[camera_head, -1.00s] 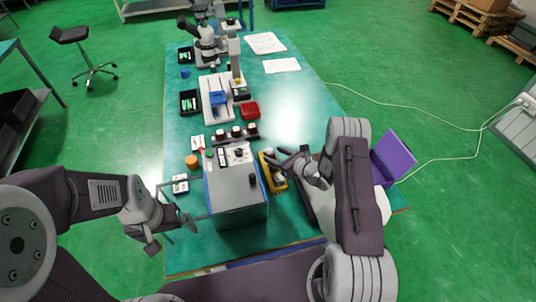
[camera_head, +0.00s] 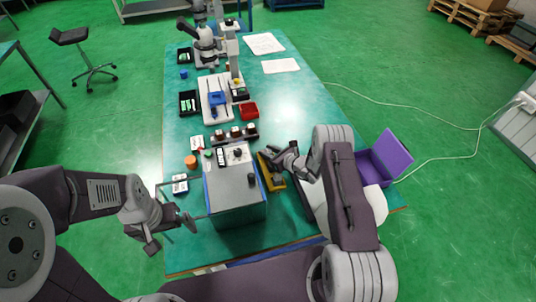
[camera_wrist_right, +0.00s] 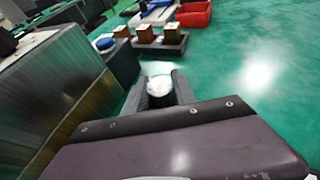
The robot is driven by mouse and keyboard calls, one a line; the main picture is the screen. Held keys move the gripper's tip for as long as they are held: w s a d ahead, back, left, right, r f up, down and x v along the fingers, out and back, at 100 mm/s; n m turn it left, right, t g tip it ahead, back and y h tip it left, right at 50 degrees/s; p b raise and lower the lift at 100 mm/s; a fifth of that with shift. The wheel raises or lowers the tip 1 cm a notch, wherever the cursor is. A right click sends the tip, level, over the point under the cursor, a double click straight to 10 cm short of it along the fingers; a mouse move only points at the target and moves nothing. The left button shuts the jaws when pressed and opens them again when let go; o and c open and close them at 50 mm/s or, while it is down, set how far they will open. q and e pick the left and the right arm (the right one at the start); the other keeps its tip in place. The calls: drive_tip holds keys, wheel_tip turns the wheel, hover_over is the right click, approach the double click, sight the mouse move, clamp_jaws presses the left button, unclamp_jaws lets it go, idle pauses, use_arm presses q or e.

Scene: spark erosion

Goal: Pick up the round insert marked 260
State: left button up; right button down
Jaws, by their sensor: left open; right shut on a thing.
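My right gripper (camera_head: 268,158) is shut on a small round piece with a pale top, which shows between the fingertips in the right wrist view (camera_wrist_right: 159,86). No marking on it is legible, so I cannot tell whether it is the insert marked 260. In the head view the fingers hide this piece. The gripper is beside the grey box, by the far end of a yellow tray (camera_head: 276,184). My left gripper (camera_head: 186,204) is open and empty, left of the grey box.
The grey box (camera_head: 236,195) stands between my grippers. Beyond it is a dark rack with several brown blocks (camera_head: 236,133), also in the wrist view (camera_wrist_right: 160,47). A red bin (camera_head: 249,109) lies further back. A purple case (camera_head: 385,158) is at right. The table's right middle is clear.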

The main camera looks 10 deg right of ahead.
sight(268, 150)
wheel_tip(268, 150, up, 4)
drive_tip(key=shift+w+f, duration=0.1)
drive_tip(key=s+d+r+b, duration=0.1)
drive_tip(key=s+d+r, duration=0.5)
drive_tip(key=d, duration=0.3)
drive_tip(key=shift+s+d+r, duration=0.25)
drive_tip(key=shift+s+r, duration=0.1)
drive_tip(key=shift+r, duration=0.25)
